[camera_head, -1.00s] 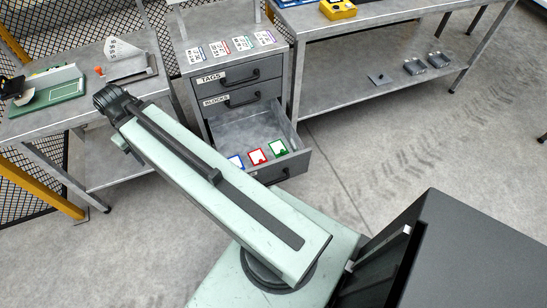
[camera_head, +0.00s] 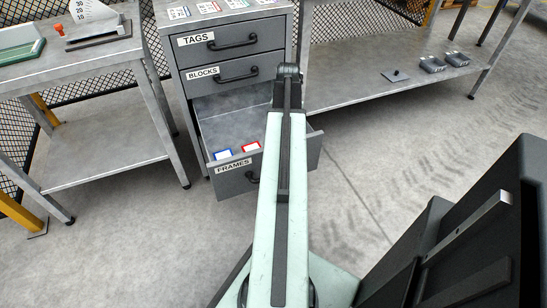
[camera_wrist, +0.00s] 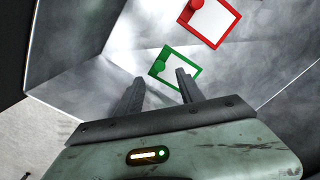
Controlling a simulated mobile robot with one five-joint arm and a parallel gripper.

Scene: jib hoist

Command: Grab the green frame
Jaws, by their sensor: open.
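The green frame (camera_wrist: 158,67) lies on the floor of the open drawer in the wrist view, a small rectangle with a green border and a green knob at its left side. My gripper (camera_wrist: 160,76) is open above it, with nothing between the fingers. The right finger overlaps the frame's lower right part in the picture, and the left finger is left of and below it. I cannot tell how high the fingers are. In the head view my arm hides the green frame and the fingers.
The open drawer labelled FRAMES (camera_head: 213,168) also holds a red frame (camera_head: 250,146) and a blue frame (camera_head: 222,154). The red frame also shows in the wrist view (camera_wrist: 186,14). Drawers labelled TAGS (camera_head: 228,41) and BLOCKS (camera_head: 228,77) above are shut. Workbenches stand on both sides.

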